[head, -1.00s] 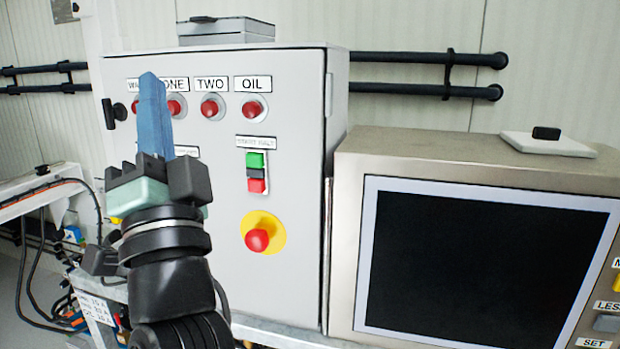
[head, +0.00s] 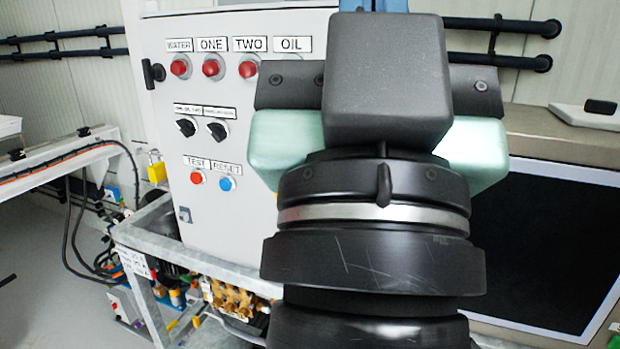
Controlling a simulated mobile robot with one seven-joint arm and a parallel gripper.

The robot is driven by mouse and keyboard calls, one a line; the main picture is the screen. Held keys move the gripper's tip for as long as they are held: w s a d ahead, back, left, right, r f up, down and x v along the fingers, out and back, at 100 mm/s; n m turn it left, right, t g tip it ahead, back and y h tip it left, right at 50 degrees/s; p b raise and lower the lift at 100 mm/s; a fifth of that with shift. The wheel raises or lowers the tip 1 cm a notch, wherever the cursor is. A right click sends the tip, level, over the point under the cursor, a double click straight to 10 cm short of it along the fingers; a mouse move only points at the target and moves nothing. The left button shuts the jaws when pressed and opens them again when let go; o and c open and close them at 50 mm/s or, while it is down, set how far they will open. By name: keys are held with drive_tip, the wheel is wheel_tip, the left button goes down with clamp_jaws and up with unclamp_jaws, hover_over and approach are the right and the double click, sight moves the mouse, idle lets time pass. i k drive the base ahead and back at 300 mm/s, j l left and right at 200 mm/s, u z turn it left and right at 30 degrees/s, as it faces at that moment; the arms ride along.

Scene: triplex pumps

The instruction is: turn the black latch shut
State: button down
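A black latch (head: 153,73) sits on the left edge of the grey control cabinet's door, level with the red lamps. Its knob sticks out from the door. My gripper (head: 375,5) is large and close to the camera, right of the latch and well apart from it. It covers the right part of the cabinet. Only a little of the blue fingers shows at the top edge. Their tips are out of frame, so whether they are open or shut cannot be told.
The grey cabinet (head: 240,100) has red lamps, two black rotary switches (head: 202,129) and test and reset buttons. A yellow padlock (head: 156,168) is beside its left edge. A metal frame (head: 150,245) stands below. A dark screen (head: 540,240) is at right.

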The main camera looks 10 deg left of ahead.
sight(146, 63)
drive_tip(key=j, duration=0.5)
drive_tip(key=i+j, duration=0.15)
drive_tip(key=j, duration=0.35)
drive_tip(key=j+u, duration=0.1)
drive_tip(key=j, duration=0.45)
drive_tip(key=i, duration=0.05)
